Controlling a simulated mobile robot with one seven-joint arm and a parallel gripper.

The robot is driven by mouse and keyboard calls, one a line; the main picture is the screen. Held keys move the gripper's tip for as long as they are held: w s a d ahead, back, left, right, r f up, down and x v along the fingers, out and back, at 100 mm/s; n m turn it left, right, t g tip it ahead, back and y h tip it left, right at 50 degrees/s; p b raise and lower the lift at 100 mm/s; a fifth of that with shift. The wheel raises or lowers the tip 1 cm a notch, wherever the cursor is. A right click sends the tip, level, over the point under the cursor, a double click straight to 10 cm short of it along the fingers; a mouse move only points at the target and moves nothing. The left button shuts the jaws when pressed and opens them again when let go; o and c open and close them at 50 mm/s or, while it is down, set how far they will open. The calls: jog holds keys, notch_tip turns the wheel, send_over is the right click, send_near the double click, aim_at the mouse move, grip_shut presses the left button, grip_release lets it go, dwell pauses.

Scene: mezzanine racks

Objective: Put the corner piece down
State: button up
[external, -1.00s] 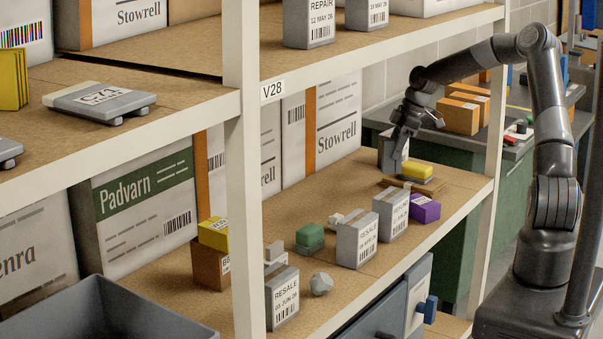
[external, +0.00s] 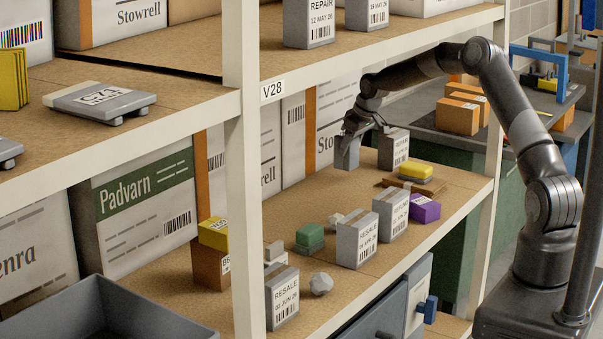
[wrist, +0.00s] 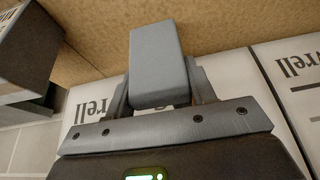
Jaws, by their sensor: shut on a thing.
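My gripper (external: 352,134) is shut on a grey piece, which I take to be the corner piece (external: 346,153). In the wrist view the piece (wrist: 158,55) shows as a plain grey block between the two fingers of my gripper (wrist: 163,82); its full shape cannot be told. In the external view it hangs below my gripper, in front of the Stowrell boxes at the back of the middle shelf (external: 330,225). A grey labelled box (external: 394,150) stands just to its right. Whether the piece touches the shelf is unclear.
A yellow-topped block (external: 416,172) lies on a brown board (external: 392,184) at the right. Two grey RESALE boxes (external: 357,240), a purple box (external: 425,208) and a green block (external: 310,236) stand nearer the front. Upper shelf (external: 200,105) overhangs. Bare shelf lies below my gripper.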

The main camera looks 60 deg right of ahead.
aim_at(350, 155)
jog(key=shift+f, duration=1.9)
jog(key=o, duration=0.9)
jog(key=shift+f, duration=0.1)
jog(key=shift+o, duration=0.2)
jog(key=shift+r, duration=0.3)
jog(key=s, duration=1.2)
jog(key=shift+s+r, duration=0.3)
jog(key=shift+r, duration=0.1)
